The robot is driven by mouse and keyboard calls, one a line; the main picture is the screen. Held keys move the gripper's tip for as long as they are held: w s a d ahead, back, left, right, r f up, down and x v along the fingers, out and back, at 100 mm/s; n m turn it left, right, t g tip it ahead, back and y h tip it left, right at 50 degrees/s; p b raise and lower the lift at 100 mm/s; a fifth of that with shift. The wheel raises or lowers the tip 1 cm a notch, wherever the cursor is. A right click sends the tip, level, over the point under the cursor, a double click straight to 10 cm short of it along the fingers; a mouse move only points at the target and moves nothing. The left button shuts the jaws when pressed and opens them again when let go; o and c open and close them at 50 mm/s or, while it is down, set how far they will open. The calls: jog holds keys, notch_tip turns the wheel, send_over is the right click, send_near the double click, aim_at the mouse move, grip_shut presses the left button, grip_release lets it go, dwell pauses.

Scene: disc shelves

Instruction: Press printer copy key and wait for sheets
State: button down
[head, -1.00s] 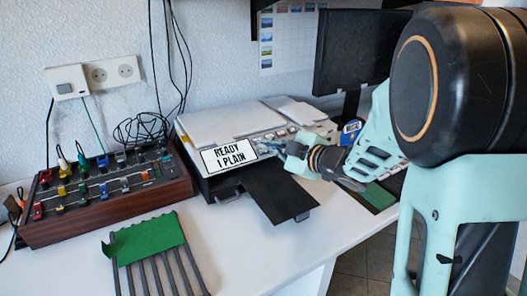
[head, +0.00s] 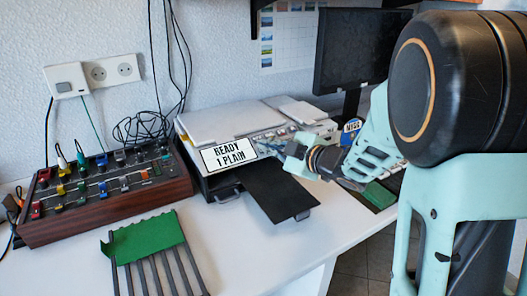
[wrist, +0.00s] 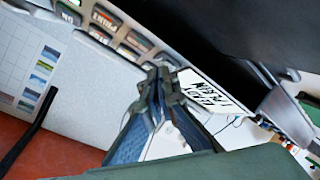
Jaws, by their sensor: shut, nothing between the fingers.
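The printer (head: 225,125) is a light flatbed machine on the white desk, with a row of keys along its front. Its label (head: 229,155) reads "READY 1 PLAIN"; the label also shows tilted in the wrist view (wrist: 205,92). A black output tray (head: 277,190) sticks out in front, with no sheets on it. My gripper (head: 262,147) is at the printer's front, just right of the label. In the wrist view my gripper (wrist: 160,78) has its fingertips together, empty, close to the keys (wrist: 118,35). I cannot tell whether they touch a key.
A wooden-sided control box (head: 105,195) with coloured levers stands left of the printer. A green-topped rack (head: 145,240) lies at the front left. A dark monitor (head: 355,50) stands behind at right. Cables hang on the wall. Bare desk lies between rack and tray.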

jog(key=shift+w+a+f+b, duration=0.1)
jog(key=shift+w+f+b, duration=0.05)
jog(key=shift+f+b, duration=0.2)
dwell(0.6)
jog(key=shift+r, duration=0.1)
jog(key=shift+s+d+r+p, duration=0.2)
jog(key=shift+s+r+p, duration=0.15)
jog(key=shift+r+p, duration=0.3)
dwell(0.3)
